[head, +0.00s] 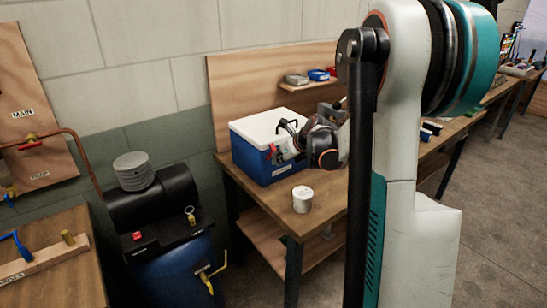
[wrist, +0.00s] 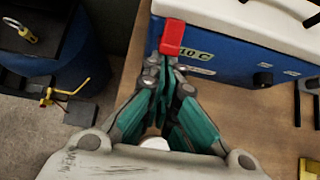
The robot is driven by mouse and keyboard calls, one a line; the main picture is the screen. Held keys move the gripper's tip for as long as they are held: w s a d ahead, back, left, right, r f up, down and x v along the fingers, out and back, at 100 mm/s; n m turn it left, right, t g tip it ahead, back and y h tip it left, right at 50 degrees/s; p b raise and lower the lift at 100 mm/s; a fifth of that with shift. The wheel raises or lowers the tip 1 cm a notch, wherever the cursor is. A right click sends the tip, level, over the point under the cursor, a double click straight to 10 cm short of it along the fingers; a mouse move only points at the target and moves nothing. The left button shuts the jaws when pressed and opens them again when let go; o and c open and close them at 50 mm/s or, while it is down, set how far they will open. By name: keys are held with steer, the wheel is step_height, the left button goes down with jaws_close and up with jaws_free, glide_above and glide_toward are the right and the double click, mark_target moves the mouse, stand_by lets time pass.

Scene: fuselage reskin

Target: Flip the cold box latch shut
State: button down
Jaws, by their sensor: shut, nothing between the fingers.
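The cold box (head: 250,158) is blue with a white lid (head: 262,127) and stands on the wooden bench. Its front also fills the upper right of the wrist view (wrist: 225,68). The red latch (wrist: 173,37) sits at the lid edge at the box's left corner in the wrist view; whether it is fastened I cannot tell. My gripper (wrist: 163,70) is shut and empty, its tips right at the lower end of the latch; contact is unclear. In the head view my gripper (head: 287,153) is at the box's front, partly hidden by my own wrist.
A white can (head: 302,198) stands on the bench (head: 262,198) in front of the box. A blue compressor (head: 180,268) with a black top stands left of the bench. A back panel (head: 232,88) with a small shelf (head: 308,86) rises behind the box.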

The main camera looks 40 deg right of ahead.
mark_target(275, 149)
steer(key=shift+w+r+g+p, duration=1.15)
steer(key=shift+r+g+p, duration=0.05)
steer(key=shift+p, duration=0.15)
steer(key=shift+r, duration=0.15)
steer(key=shift+r+p, duration=0.5)
steer(key=shift+r, duration=0.2)
